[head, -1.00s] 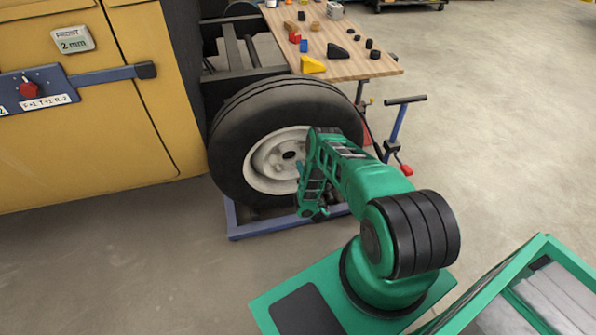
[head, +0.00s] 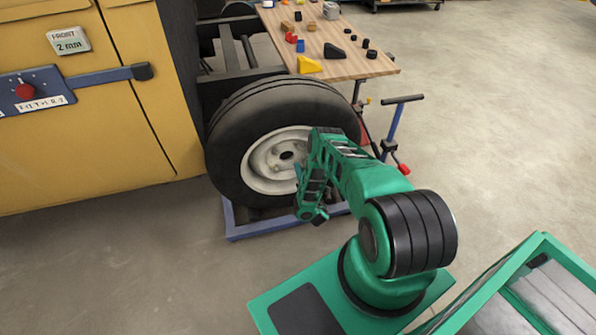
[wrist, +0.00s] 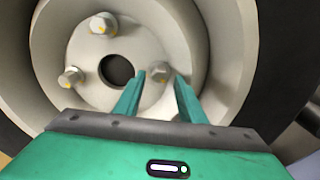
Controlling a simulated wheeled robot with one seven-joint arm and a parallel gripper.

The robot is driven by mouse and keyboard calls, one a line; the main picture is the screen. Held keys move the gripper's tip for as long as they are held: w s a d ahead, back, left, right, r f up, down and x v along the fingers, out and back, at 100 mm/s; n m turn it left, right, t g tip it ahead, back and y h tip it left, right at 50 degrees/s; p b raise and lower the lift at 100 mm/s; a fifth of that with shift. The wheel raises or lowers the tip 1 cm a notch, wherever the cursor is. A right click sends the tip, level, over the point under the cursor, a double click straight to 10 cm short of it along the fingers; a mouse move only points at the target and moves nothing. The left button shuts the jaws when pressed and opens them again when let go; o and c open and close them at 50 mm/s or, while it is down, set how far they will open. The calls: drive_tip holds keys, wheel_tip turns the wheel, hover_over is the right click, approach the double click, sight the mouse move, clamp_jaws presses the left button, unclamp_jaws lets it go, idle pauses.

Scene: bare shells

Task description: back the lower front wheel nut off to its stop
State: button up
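The wheel (head: 246,182) stands beside the yellow cab, its pale rim facing my arm. In the wrist view, the hub shows a dark centre hole (wrist: 117,70). In the head view, my gripper (head: 306,190) is at the rim's right side, and my arm hides part of the rim.
A blue floor frame (head: 270,228) lies under the wheel. A wooden bench (head: 350,67) with small blocks stands behind it. A blue stand with a black T-handle (head: 402,99) is right of the wheel. The yellow cab (head: 70,160) carries a red knob (head: 25,91). Open floor lies right.

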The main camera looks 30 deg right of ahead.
drive_tip(key=v, duration=0.9)
